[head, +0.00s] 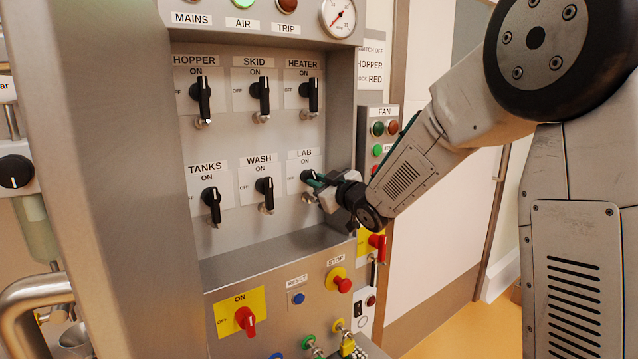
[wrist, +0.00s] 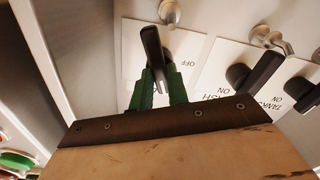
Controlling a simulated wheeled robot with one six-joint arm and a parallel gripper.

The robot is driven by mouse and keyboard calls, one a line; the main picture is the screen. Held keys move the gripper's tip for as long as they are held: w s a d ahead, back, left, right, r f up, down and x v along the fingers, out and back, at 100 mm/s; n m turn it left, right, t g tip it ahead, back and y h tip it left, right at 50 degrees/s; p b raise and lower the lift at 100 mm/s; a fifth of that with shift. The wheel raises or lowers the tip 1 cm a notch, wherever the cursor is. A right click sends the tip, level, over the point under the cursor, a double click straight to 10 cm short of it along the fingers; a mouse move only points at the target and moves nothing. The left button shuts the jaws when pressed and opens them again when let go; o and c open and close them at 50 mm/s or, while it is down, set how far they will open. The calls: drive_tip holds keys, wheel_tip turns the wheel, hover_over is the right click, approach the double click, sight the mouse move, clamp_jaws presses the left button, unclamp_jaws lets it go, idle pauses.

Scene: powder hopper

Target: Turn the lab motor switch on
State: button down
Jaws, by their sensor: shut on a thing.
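The LAB switch (head: 307,175) is a black rotary knob on a white plate, at the lower right of the switch panel. Its plate reads ON above the knob, and part of the plate is hidden behind my gripper. My gripper (head: 319,183) reaches in from the right and is shut on this knob. In the wrist view the black handle (wrist: 152,45) stands between the two green fingers of my gripper (wrist: 160,88). An OFF mark shows beside the handle there. The knob's exact setting is hard to tell.
The WASH switch (head: 265,187) is just left, and the HEATER switch (head: 310,94) is above. Metal padlock-like fittings hang under the switches. The panel is recessed, with a steel side wall (head: 342,125) close to my gripper. A red STOP button (head: 342,284) is below.

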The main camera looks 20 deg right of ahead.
drive_tip(key=m, duration=0.4)
drive_tip(key=shift+f+m, duration=0.15)
drive_tip(key=shift+m, duration=0.25)
idle(0.4)
drive_tip(key=c, duration=1.4)
unclamp_jaws()
drive_tip(key=shift+o, duration=0.2)
drive_tip(key=v, duration=0.8)
drive_tip(key=shift+w, duration=0.1)
